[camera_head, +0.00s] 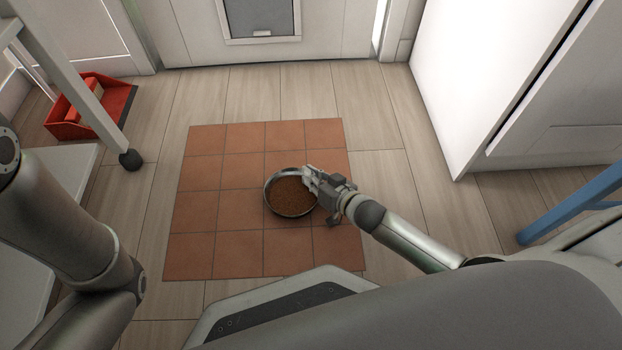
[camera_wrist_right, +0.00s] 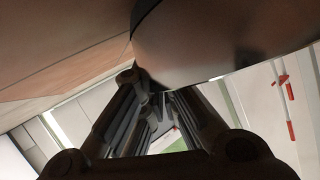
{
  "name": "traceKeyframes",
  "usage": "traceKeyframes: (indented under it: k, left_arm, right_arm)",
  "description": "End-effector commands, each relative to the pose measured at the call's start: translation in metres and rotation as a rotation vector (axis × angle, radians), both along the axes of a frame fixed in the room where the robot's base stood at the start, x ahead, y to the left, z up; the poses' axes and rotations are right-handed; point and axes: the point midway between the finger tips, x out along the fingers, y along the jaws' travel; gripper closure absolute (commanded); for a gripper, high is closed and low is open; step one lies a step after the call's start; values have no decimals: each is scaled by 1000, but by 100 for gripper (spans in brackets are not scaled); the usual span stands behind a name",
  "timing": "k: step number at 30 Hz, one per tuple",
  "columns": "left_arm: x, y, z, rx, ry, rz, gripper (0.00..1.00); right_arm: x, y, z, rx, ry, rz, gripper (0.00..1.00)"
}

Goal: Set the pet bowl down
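The pet bowl (camera_head: 290,197) is a round metal bowl full of brown kibble, over the terracotta tile mat (camera_head: 199,253). It looks level, but I cannot tell whether its base touches the tiles. My right gripper (camera_head: 309,178) is at the bowl's right rim, with its fingertips over the rim. In the right wrist view the bowl's dark curved side (camera_wrist_right: 225,40) fills the upper right, close against the fingertips (camera_wrist_right: 152,92). The rim between the fingers is hidden, so their grip is unclear. My left arm shows at the left; its gripper is out of view.
A red tray (camera_head: 107,106) lies on the wood floor at the back left, near a table leg on a caster (camera_head: 131,159). A door with a pet flap (camera_head: 260,18) is at the back. A white cabinet (camera_head: 470,75) and a blue bar (camera_head: 572,203) stand right. Mat tiles left of the bowl are clear.

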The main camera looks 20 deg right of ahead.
Motion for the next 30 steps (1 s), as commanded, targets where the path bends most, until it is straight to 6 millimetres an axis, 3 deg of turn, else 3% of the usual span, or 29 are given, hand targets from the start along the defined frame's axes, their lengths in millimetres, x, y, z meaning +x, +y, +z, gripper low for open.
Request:
traceKeyframes:
  k: [10, 16, 27, 30]
  left_arm:
    - [0, 0, 0, 0, 0, 0, 60]
    - [0, 0, 0, 0, 0, 0, 60]
    - [0, 0, 3, 0, 0, 0, 60]
    - [0, 0, 10, 0, 1, 0, 60]
  right_arm:
    - [1, 0, -2, 2, -1, -1, 100]
    - [0, 0, -1, 0, 0, -1, 73]
    - [0, 0, 3, -1, -1, 0, 73]
    - [-8, -3, 7, 0, 3, -2, 73]
